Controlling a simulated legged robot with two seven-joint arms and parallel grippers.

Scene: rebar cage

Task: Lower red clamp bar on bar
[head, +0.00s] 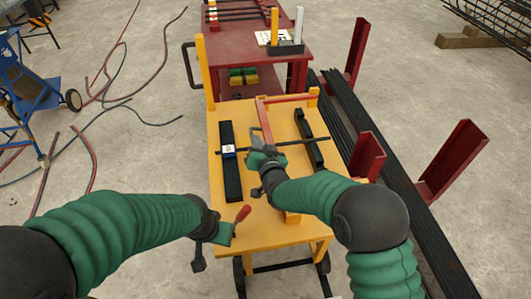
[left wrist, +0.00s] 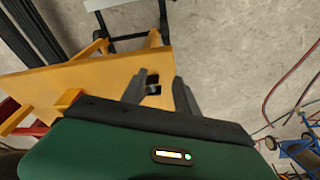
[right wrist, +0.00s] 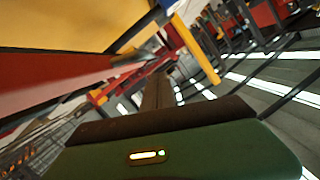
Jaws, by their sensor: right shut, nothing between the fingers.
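The red clamp bar (head: 264,122) stands out over the yellow table, joined to a red crosspiece (head: 288,98) at the back. A thin dark bar (head: 290,142) lies across two black supports (head: 231,165). My right gripper (head: 258,150) is shut and empty by the near end of the red clamp bar; it hides part of the dark bar. Whether it touches the clamp is unclear. In the right wrist view a large red surface (right wrist: 45,85) fills the left. My left gripper (left wrist: 160,92) is open and empty, near the table's front left edge.
A red-handled piece (head: 243,213) shows beside my left gripper. A dark red table (head: 235,60) stands behind. Long dark bars (head: 350,120) between red posts (head: 450,160) lie to the right. Hoses cross the left floor.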

